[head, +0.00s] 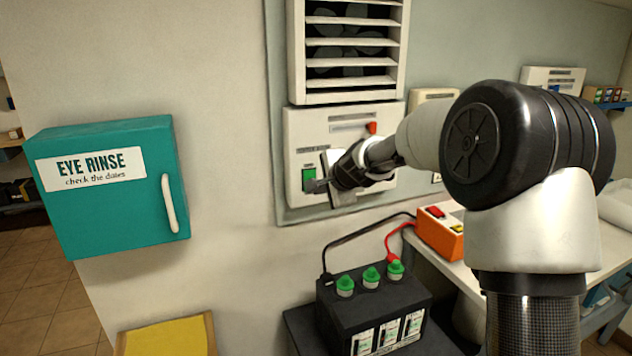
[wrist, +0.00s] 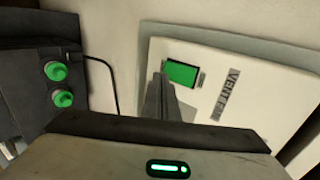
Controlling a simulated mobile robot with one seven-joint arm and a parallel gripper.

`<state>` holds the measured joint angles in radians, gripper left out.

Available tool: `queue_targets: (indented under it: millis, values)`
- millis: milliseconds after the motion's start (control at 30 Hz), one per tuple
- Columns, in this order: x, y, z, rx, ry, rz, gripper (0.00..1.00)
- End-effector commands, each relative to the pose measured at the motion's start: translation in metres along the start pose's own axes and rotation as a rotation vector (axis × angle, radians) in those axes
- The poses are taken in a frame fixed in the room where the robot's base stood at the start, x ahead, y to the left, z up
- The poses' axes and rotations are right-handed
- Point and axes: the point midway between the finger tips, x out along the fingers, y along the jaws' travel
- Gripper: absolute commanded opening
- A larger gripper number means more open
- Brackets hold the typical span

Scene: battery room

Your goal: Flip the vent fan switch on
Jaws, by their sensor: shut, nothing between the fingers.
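The vent fan switch panel (head: 292,157) is a white box on the wall under the louvred vent. It carries a green rectangular piece (head: 309,178) at its left side and a small red piece (head: 371,128) at its upper right. My gripper (head: 317,186) is shut and empty, its tips just beside the green piece. In the wrist view the fingers (wrist: 158,95) point at the panel (wrist: 225,70), close to the lower left of the green piece (wrist: 182,72). A label starting "VENT" is partly readable there. I cannot tell whether the tips touch it. My arm hides part of the panel.
The louvred vent (head: 350,42) is above the panel. A teal eye rinse cabinet (head: 110,220) hangs at left. A black battery (head: 340,305) with green caps and cables stands below, beside an orange charger (head: 440,238) on a bench. Bare wall lies between cabinet and panel.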

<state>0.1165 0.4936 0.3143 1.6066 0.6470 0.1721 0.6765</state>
Motion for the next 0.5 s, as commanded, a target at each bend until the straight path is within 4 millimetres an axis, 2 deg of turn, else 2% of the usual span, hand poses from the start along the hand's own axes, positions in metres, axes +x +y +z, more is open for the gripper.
queue_targets:
  millis: [33, 200, 500]
  values:
    - [0.005, -0.009, 0.002, -0.003, -0.002, -0.001, 0.00]
    - [0.021, -0.015, 0.001, -0.002, 0.000, -0.001, 0.00]
    - [0.026, -0.017, 0.000, -0.002, 0.001, -0.002, 0.00]
